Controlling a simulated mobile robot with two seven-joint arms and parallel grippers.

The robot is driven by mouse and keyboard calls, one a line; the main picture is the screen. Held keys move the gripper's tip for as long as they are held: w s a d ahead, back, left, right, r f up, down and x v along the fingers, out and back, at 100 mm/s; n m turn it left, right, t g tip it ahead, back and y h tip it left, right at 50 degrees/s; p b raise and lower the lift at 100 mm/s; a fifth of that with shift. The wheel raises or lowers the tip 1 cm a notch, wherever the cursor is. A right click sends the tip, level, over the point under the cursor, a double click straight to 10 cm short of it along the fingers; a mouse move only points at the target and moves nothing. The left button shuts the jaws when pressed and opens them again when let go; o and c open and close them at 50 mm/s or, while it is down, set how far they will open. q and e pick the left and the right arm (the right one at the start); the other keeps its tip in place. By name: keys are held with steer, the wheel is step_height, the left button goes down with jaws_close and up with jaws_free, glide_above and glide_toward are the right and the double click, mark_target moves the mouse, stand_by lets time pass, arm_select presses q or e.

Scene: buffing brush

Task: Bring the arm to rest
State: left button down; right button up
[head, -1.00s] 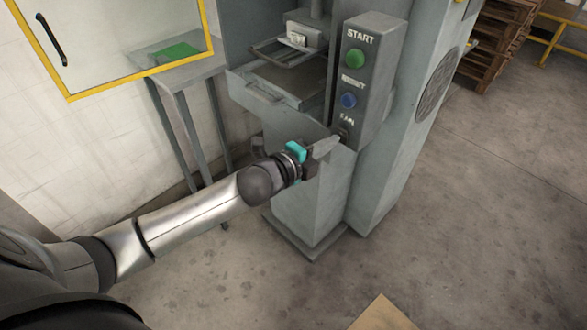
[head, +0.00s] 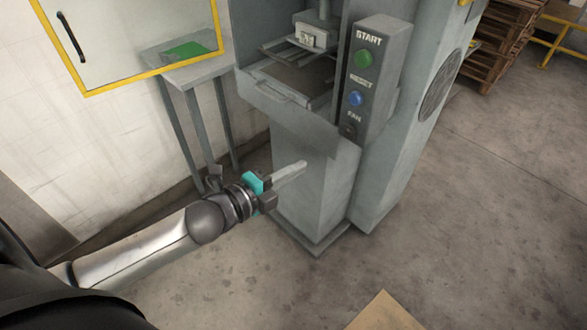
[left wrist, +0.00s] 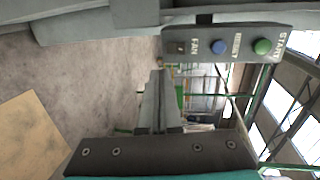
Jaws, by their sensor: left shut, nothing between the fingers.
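My left arm comes in from the lower left in the head view. Its gripper (head: 302,165) is shut and empty, with grey fingers in front of the lower body of the grey machine (head: 310,190). The fingertips are apart from the control box (head: 375,75), below and left of it. The box carries a green START button (head: 364,58), a blue RESET button (head: 355,99) and a FAN switch (head: 349,130). My right gripper is not in view.
A small grey table (head: 193,76) with a green patch stands left of the machine, behind a yellow-framed panel (head: 88,92). Wooden pallets (head: 497,45) are stacked at the back right. The floor (head: 480,230) right of the machine is clear. A tan board corner (head: 385,314) shows at the bottom.

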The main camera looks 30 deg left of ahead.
arm_select(q)
steer(key=shift+s, duration=0.1)
stand_by(0.5)
steer(key=s+a+f+n+g+y, duration=0.2)
steer(key=s+a+f+n, duration=0.1)
steer(key=f, duration=0.6)
steer(key=s+a+f+n+g+y, duration=0.1)
steer(key=s+a+f+n, duration=0.2)
steer(key=f, duration=0.5)
steer(key=s+a+f+n+g+y, duration=0.2)
steer(key=s+f+n, duration=0.15)
steer(key=f, duration=0.55)
steer(key=s+d+f+n+g, duration=0.3)
steer(key=s+f, duration=0.3)
steer(key=s, duration=0.3)
steer(key=s+d+f+n+g, duration=0.2)
steer(key=s+f, duration=0.4)
steer(key=s, duration=0.4)
steer(key=s+d+f+n+g, duration=0.3)
steer(key=s+f+n, duration=0.2)
steer(key=s, duration=0.4)
steer(key=shift+s+d+f+g, duration=0.3)
steer(key=shift+s+f+g, duration=0.1)
steer(key=shift+f, duration=0.15)
